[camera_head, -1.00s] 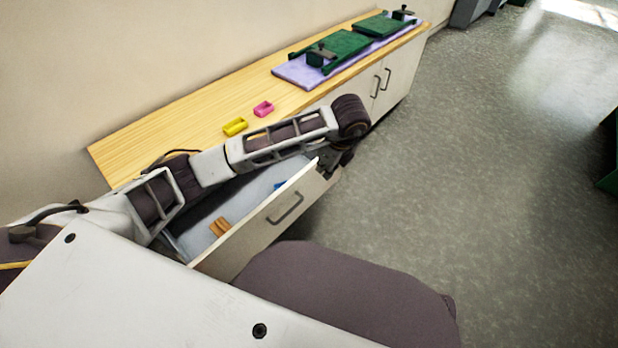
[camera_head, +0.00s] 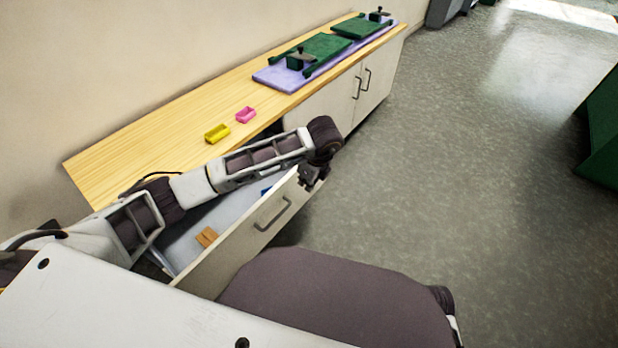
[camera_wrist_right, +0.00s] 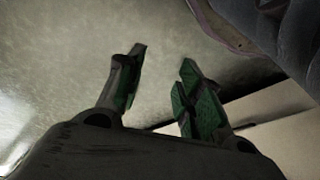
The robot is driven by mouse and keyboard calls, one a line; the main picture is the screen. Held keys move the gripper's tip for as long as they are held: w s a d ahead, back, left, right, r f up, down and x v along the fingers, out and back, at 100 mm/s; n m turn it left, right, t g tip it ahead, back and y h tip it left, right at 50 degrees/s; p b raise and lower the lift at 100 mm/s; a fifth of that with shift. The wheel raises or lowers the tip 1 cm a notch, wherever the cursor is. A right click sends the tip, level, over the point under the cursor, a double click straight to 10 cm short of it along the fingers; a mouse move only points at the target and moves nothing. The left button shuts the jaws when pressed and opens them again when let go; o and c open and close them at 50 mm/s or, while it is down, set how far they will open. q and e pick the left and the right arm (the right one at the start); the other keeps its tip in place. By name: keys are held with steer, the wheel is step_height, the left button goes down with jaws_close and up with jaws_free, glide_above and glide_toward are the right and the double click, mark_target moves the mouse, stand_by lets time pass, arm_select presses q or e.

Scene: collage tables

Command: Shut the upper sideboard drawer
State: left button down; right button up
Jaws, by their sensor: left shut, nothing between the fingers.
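The upper sideboard drawer stands open, its pale front (camera_head: 235,252) with a dark bar handle (camera_head: 272,213) pulled out from the wooden-topped sideboard (camera_head: 110,165). An orange-brown object (camera_head: 207,237) and part of a blue one lie inside it. My left arm reaches across above the drawer and hides part of it. My left gripper (camera_head: 312,181) is shut and empty at the far end of the drawer front; I cannot tell whether it touches. My right gripper (camera_wrist_right: 163,60) is open and empty in the right wrist view, with grey floor behind its fingers.
Closed cupboard doors (camera_head: 345,98) lie beyond the drawer. The floor to the right is clear up to a green object (camera_head: 602,130).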

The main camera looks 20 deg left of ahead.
mark_target(294, 180)
arm_select(q)
steer(key=shift+w+a+f+b, duration=0.25)
steer(key=shift+a+f, duration=0.25)
steer(key=shift+a, duration=0.25)
steer(key=shift+w+a+f+b, duration=0.15)
steer(key=shift+w+a+f, duration=0.2)
steer(key=shift+a+f, duration=0.3)
steer(key=shift+w+a+f+b, duration=0.2)
steer(key=shift+w+a+f, duration=0.15)
steer(key=shift+a, duration=0.45)
arm_select(e)
steer(key=shift+a+r, duration=0.2)
steer(key=shift+r, duration=0.9)
arm_select(q)
steer(key=shift+a, duration=0.2)
arm_select(e)
steer(key=shift+f, duration=0.15)
